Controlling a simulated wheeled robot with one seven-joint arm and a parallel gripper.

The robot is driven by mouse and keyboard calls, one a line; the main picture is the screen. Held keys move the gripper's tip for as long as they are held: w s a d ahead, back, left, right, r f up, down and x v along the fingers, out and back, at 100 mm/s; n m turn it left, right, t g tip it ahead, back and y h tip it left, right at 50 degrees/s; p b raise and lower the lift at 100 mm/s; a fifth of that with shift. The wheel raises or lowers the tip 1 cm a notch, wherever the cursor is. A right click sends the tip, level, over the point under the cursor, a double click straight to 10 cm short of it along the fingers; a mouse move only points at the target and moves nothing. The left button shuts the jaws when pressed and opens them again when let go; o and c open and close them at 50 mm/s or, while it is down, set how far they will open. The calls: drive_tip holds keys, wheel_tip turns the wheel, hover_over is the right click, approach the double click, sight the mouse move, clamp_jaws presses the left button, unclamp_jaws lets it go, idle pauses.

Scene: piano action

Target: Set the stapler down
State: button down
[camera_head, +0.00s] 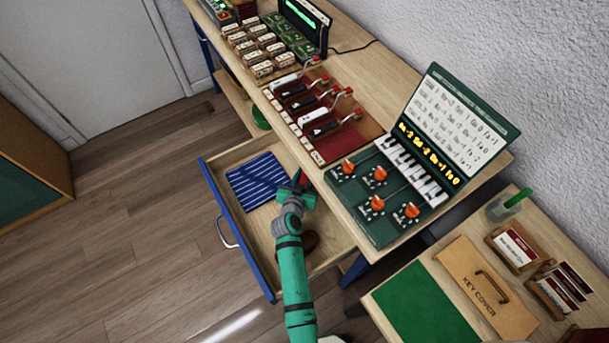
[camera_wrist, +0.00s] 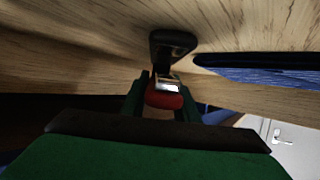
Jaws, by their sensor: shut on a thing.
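My gripper (camera_wrist: 163,100) is shut on the stapler (camera_wrist: 165,92). The stapler's red end sits between the two fingers, with a silvery band and a black part beyond it. In the head view my gripper (camera_head: 300,180) is over the open drawer, near the desk's front edge, and a little red of the stapler (camera_head: 304,178) shows there. My wrist hides most of the stapler in that view. I cannot tell whether it touches a surface.
The open drawer (camera_head: 268,280) holds a blue striped cloth (camera_head: 258,180) and a brown object (camera_head: 310,241), partly hidden by my arm. On the desk are a red-based lever panel (camera_head: 335,143) and a green knob console (camera_head: 385,235). A side table with a green mat (camera_head: 420,305) stands at right.

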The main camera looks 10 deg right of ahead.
drive_tip(key=shift+a+f, duration=0.1)
drive_tip(key=c, duration=1.4)
unclamp_jaws()
drive_tip(key=v, duration=1.2)
drive_tip(key=shift+a, duration=0.1)
